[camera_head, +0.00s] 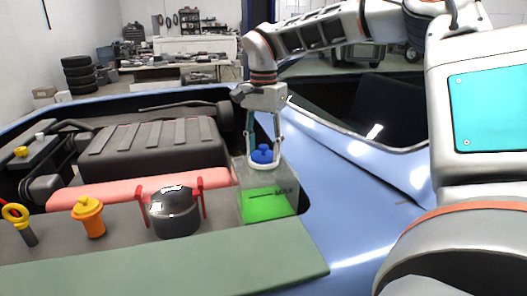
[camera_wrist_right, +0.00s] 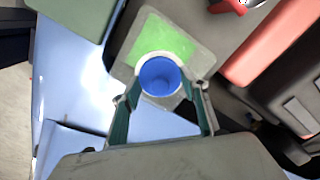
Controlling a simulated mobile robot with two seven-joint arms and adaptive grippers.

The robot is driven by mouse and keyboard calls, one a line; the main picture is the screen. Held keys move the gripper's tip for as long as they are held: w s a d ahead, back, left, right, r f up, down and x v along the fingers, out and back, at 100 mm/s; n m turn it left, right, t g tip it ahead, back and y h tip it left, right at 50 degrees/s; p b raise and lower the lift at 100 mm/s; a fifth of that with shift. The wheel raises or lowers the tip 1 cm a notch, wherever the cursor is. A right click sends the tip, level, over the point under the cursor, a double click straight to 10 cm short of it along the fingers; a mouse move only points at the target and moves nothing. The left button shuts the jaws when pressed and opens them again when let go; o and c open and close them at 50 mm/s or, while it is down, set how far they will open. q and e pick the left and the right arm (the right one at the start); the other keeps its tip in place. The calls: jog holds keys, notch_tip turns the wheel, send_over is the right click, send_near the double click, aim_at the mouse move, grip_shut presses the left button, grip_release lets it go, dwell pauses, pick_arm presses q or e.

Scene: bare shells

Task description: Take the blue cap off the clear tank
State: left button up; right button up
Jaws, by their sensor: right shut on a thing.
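The clear tank (camera_head: 283,180) stands at the front right of the engine bay, with green liquid in its lower part. The blue cap (camera_head: 263,154) is at the top of the tank, over a pale round neck. My right gripper (camera_head: 264,162) comes down from above and is shut on the blue cap, one finger on each side. In the right wrist view the cap (camera_wrist_right: 159,76) lies between the two fingers, above the tank (camera_wrist_right: 190,48). Whether the cap still touches the neck is hard to tell. My left gripper is not in view.
A black engine cover (camera_head: 150,148) lies behind. The blue fender (camera_head: 345,195) to the right is clear.

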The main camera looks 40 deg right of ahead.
aim_at(264, 146)
notch_tip(264, 146, up, 20)
jog(key=p, duration=0.4)
